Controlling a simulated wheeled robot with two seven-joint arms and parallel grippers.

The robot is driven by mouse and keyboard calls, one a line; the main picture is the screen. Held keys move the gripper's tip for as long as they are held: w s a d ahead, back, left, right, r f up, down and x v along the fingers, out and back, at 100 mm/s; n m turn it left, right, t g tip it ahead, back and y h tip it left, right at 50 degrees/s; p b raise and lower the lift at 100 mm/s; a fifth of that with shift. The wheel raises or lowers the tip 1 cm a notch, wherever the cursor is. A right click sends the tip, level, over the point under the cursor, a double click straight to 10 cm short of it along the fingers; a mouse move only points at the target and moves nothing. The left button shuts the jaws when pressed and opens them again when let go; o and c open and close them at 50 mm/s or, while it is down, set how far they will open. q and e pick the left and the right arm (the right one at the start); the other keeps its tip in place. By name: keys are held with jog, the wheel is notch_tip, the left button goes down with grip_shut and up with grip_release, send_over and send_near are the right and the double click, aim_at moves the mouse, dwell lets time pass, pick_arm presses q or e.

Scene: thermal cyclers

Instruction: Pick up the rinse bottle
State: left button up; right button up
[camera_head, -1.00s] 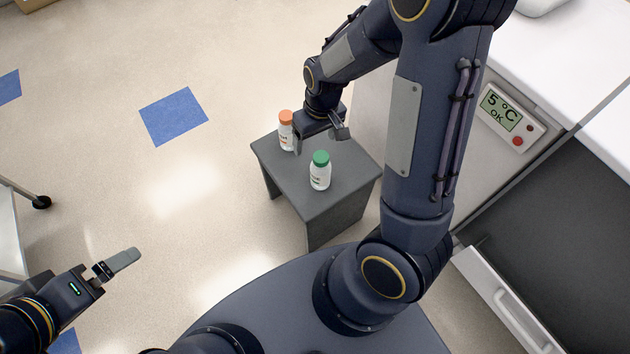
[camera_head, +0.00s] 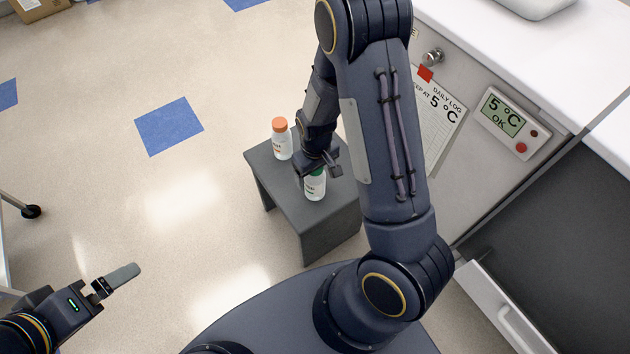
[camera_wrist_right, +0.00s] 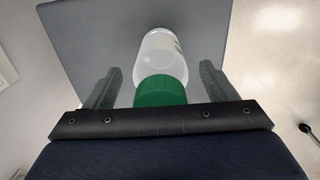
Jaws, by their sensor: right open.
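Two white bottles stand upright on a small grey stool (camera_head: 326,222): one with an orange cap (camera_head: 282,143) and one with a green cap (camera_head: 315,187). Their label text is too small to read, so I cannot tell which is the rinse bottle. My right gripper (camera_head: 318,169) is open at the green-capped bottle and partly hides its cap. In the right wrist view, the green-capped bottle (camera_wrist_right: 162,58) lies between the two spread fingers, with gaps on both sides. My left gripper (camera_head: 122,279) is empty, low at the left over the floor; its finger opening is unclear.
A white counter and cabinet with a temperature display (camera_head: 503,117) stand to the right. A daily log sheet (camera_head: 437,115) hangs on the cabinet front. An open drawer (camera_head: 510,315) is at lower right. The floor left of the stool is clear.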

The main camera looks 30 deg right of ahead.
jog(key=c, duration=1.2)
jog(key=shift+c, duration=0.4)
jog(key=shift+r, duration=0.15)
